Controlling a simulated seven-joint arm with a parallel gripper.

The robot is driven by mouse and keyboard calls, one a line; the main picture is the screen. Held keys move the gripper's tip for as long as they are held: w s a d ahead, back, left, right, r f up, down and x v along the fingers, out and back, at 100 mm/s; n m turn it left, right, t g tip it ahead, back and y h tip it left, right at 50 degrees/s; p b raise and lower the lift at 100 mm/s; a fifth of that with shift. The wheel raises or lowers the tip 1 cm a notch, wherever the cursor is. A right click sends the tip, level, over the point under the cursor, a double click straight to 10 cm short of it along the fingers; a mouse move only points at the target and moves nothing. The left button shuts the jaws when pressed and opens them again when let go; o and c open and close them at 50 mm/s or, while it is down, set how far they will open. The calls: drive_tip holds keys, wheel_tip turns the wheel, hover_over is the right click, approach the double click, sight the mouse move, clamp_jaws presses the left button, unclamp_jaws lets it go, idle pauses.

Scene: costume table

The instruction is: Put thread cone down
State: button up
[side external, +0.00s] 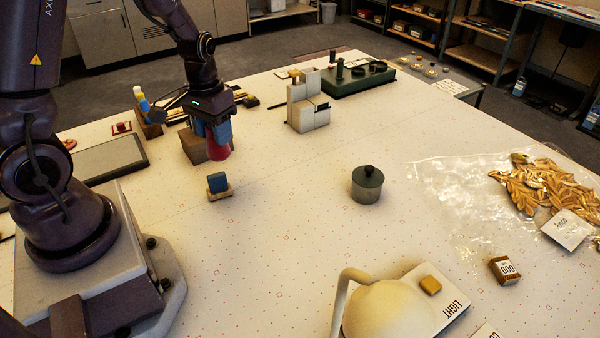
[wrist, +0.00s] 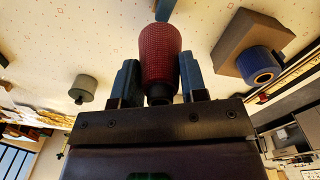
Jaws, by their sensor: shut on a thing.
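The red thread cone (side external: 217,150) is held in my gripper (side external: 211,132) in the side external view, above the table. In the wrist view the red cone (wrist: 161,58) stands between the two blue-grey fingers of my gripper (wrist: 160,82), which press on its sides. The gripper points down beside a brown block (side external: 193,146). In the wrist view the brown block (wrist: 240,38) has a blue spool (wrist: 261,64) at it, to the right of the cone.
A lidded green-grey pot (side external: 367,185), a grey stepped block (side external: 307,110) and a cream lamp (side external: 385,308) stand farther right. The table between them is clear.

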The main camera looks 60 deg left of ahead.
drive_tip(key=w+d+r+m, duration=0.2)
drive_tip(key=w+d+m, duration=0.45)
drive_tip(key=m, duration=0.25)
drive_tip(key=shift+w+a+f, duration=0.5)
drive_tip(key=shift+w+f, duration=1.55)
drive_tip(key=shift+f, duration=0.1)
drive_tip(key=shift+w+a+f, duration=0.5)
drive_tip(key=shift+w+f, duration=1.5)
drive_tip(key=shift+f, duration=0.2)
drive_tip(key=shift+w+a+f, duration=0.5)
drive_tip(key=shift+w+f, duration=1.55)
drive_tip(key=shift+f, duration=0.1)
drive_tip(key=shift+f, duration=0.15)
drive_tip(key=o, duration=0.9)
drive_tip(key=shift+o, duration=0.2)
